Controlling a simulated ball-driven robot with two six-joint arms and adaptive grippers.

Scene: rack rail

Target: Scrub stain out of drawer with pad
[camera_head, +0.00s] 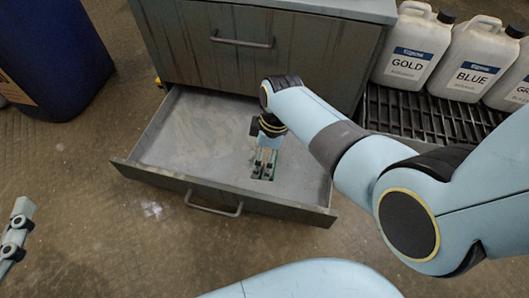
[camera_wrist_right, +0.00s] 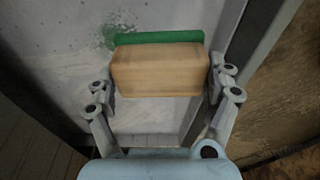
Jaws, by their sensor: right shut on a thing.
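The lower drawer (camera_head: 190,135) stands pulled out of the grey cabinet, its floor pale and smeared. My right gripper (camera_head: 263,174) reaches down inside it, towards the front right. In the right wrist view, that gripper (camera_wrist_right: 160,85) is shut on the pad (camera_wrist_right: 160,70), a wooden block with a green scrubbing layer along its far side. A speckled green stain (camera_wrist_right: 116,33) shows on the drawer floor just beyond the pad's left end; the pad may hide part of it. Whether the pad touches the floor is unclear. Part of my left gripper (camera_head: 18,230) shows at the left edge, its fingertips unclear.
The cabinet's closed upper drawer (camera_head: 240,45) is behind. The open drawer's front panel and handle (camera_head: 215,208) are nearest me. White jugs (camera_head: 410,50) stand on a black grate at right. A blue barrel (camera_head: 50,55) stands at left. The floor left of the drawer is clear.

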